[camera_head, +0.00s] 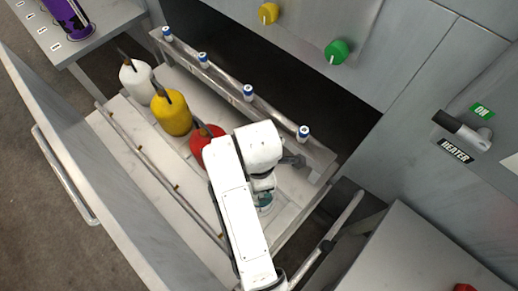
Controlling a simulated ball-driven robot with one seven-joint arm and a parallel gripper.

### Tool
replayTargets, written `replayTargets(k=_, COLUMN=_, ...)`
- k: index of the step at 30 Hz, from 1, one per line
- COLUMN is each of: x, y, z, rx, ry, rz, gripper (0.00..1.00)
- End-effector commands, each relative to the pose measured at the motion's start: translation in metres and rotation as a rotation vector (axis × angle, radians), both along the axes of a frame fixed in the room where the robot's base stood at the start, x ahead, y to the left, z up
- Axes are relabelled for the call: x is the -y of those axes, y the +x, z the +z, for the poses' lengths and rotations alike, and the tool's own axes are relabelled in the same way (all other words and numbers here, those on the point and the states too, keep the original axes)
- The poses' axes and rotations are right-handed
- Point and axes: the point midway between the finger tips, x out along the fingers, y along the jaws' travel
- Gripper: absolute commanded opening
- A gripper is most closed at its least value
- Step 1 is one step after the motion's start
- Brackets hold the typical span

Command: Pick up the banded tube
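Several small white tubes with blue bands stand along the grey metal rack; one is at its near right end (303,133), others further along (248,92), (203,59), (167,34). I cannot tell which of them is the banded tube. My white arm reaches in from the bottom. My gripper (292,160), small and dark grey, is just below and left of the nearest tube, beside the rack. Its fingers are too small and partly hidden to tell whether they are open or shut.
An open drawer holds a white bottle (137,82), a yellow bottle (171,114) and a red bottle (203,137). A teal thing (265,201) is partly hidden under my arm. A purple can (68,17) stands top left. Yellow (268,13) and green (337,51) knobs and a heater lever (462,130) are beyond.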

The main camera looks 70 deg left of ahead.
Motion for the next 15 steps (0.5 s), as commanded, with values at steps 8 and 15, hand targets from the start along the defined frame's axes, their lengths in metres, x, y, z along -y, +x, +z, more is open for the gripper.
replayTargets(k=8, x=-0.0001, y=0.0001, z=0.0004, rx=0.0, ry=0.0, rz=0.0, gripper=0.81)
replayTargets(k=15, x=-0.0002, y=0.0001, z=0.0006, rx=0.0, ry=0.0, rz=0.0, gripper=0.58)
